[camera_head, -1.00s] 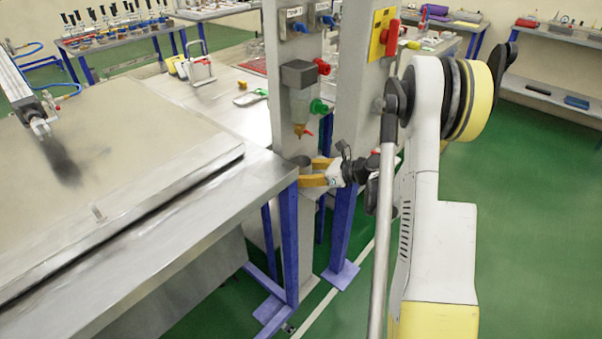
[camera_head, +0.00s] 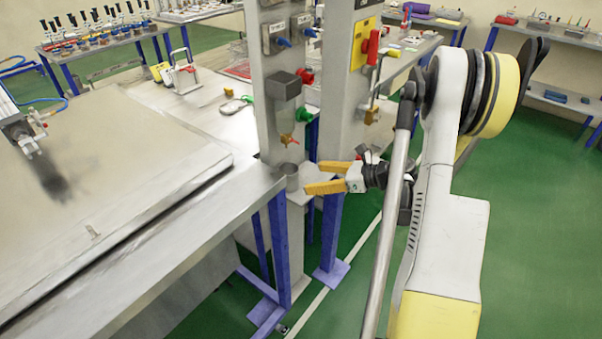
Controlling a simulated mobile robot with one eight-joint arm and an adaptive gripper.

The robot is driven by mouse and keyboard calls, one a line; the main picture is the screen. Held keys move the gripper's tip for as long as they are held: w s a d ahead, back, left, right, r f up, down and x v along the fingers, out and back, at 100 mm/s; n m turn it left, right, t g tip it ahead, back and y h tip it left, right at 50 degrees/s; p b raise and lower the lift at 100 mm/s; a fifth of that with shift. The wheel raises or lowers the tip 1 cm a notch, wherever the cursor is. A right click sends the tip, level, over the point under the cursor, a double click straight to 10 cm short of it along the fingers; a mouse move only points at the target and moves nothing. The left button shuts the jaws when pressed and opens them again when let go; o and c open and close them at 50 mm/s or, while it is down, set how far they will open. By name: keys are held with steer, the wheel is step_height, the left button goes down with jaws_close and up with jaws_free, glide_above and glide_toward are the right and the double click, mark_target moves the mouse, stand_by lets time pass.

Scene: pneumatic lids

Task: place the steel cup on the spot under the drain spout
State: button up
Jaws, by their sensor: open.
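The steel cup (camera_head: 288,177) stands upright on a small ledge at the front of the grey post, beside the metal table's corner. My gripper (camera_head: 313,176) is open and empty just to the right of the cup. Its yellow fingers point at the cup and appear apart from it.
A second grey post (camera_head: 343,100) with a yellow panel and red knob (camera_head: 373,42) rises close behind my gripper. The metal table's edge (camera_head: 215,220) lies to the left. Green floor (camera_head: 530,230) is clear at the right.

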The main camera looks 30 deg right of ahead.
steer(key=s+a+r+n+g+h, duration=0.1)
steer(key=a+r+n, duration=0.2)
steer(key=a+n, duration=0.1)
steer(key=s+a+r+n+g+h, duration=0.1)
steer(key=s+a+r+n+g, duration=0.1)
steer(key=a, duration=0.4)
steer(key=s+a+r+n+g, duration=0.1)
steer(key=a+r+n, duration=0.4)
steer(key=n, duration=0.1)
steer(key=shift+s+h, duration=0.15)
steer(key=shift+h, duration=0.25)
steer(key=s+a+r+n+h, duration=0.2)
steer(key=s+a+n, duration=0.2)
steer(key=s+n, duration=0.3)
steer(key=s+a+r+n+h, duration=0.2)
steer(key=s+a+n, duration=0.2)
steer(key=s+n, duration=0.4)
steer(key=shift+a+r+n+h, duration=0.2)
steer(key=shift+n+h, duration=0.1)
steer(key=shift+n, duration=0.9)
